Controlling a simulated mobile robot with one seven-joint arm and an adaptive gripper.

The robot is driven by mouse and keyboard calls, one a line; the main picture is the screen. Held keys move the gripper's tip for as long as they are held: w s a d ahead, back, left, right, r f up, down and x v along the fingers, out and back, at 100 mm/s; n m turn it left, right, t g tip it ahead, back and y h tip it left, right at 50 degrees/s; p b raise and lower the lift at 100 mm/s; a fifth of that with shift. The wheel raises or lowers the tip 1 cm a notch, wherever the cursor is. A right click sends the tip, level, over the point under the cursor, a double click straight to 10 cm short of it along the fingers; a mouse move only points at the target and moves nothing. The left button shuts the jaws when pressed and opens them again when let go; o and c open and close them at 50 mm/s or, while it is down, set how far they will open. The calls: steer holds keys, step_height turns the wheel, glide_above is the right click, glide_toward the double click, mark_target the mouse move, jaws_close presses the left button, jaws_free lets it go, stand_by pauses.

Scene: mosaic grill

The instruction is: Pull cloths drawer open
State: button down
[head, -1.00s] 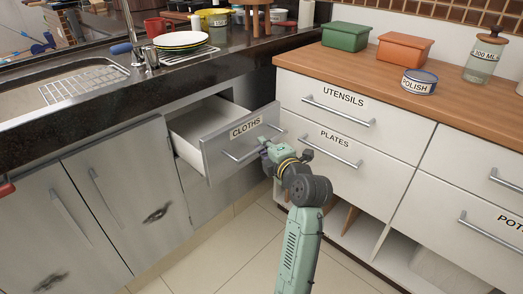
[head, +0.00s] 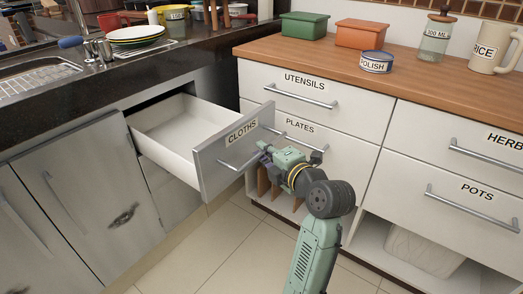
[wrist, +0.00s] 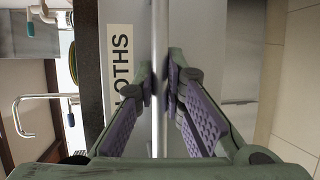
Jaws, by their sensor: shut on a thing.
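The cloths drawer (head: 205,170) under the dark counter is pulled well out, and its inside (head: 180,122) looks empty. Its grey front carries the label CLOTHS and a horizontal bar handle (head: 232,164). My gripper (head: 262,152) is at this handle in the head view. In the wrist view the handle (wrist: 160,60) runs upright through the picture, and the purple-padded fingers of my gripper (wrist: 160,92) are closed around it from both sides. The fingers cover part of the handle and of the label.
White drawers marked UTENSILS (head: 305,90) and PLATES (head: 300,127) stand right of the open drawer, their fronts close to its right edge. Cabinet doors (head: 90,190) are shut at the left. Tiled floor (head: 195,255) is free in front.

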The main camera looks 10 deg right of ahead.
steer(key=c, duration=1.7)
jaws_free()
steer(key=shift+o, duration=0.2)
